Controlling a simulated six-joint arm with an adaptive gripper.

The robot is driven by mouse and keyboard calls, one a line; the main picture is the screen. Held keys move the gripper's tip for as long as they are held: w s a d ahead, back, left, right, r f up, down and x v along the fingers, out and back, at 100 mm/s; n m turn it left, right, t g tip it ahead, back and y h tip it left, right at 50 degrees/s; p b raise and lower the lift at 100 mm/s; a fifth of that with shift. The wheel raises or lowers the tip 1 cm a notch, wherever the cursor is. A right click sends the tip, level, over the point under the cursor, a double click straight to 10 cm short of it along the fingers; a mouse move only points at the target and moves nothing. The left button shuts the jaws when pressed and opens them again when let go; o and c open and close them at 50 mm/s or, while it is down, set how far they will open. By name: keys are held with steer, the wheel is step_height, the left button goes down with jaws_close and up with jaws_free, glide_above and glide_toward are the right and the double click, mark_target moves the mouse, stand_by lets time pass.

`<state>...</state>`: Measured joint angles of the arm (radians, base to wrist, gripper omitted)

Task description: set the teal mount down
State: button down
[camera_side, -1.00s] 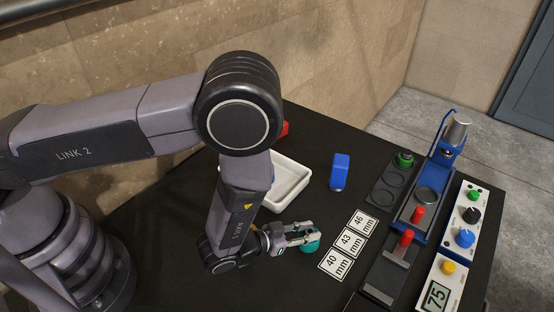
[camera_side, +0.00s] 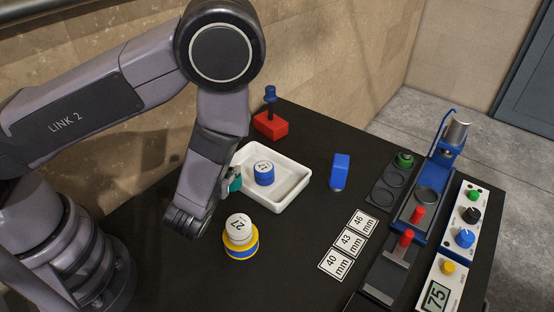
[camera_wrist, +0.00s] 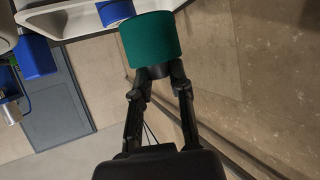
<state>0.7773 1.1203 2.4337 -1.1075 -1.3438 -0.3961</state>
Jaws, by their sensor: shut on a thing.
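The teal mount (camera_side: 236,185) shows as a small patch at the left wall of the white tray (camera_side: 291,196) in the side view. In the wrist view the teal mount (camera_wrist: 150,40) is held at the fingertips of my gripper (camera_wrist: 158,78), which is shut on it. My arm hides most of the gripper and part of the mount in the side view. I cannot tell whether the mount touches the tray or is above it.
A blue mount (camera_side: 264,176) sits in the tray. A white-topped yellow and blue stack (camera_side: 240,238) stands in front. Number cards (camera_side: 349,242) lie right; the press (camera_side: 440,165) is beyond.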

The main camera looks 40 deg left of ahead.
steer(key=s+a+f+n+g+y, duration=0.1)
steer(key=a, duration=0.2)
steer(key=s+a+f+n+g+y, duration=0.1)
steer(key=s+a+n+y, duration=0.1)
steer(key=a, duration=0.1)
steer(key=s+a+f+n+g+y, duration=0.1)
steer(key=s+a+n+g, duration=0.1)
steer(key=a, duration=0.1)
steer(key=shift+a+y, duration=0.15)
steer(key=shift+y, duration=0.25)
steer(key=shift+f, duration=2.1)
steer(key=c, duration=1)
jaws_free()
steer(key=shift+f, duration=0.1)
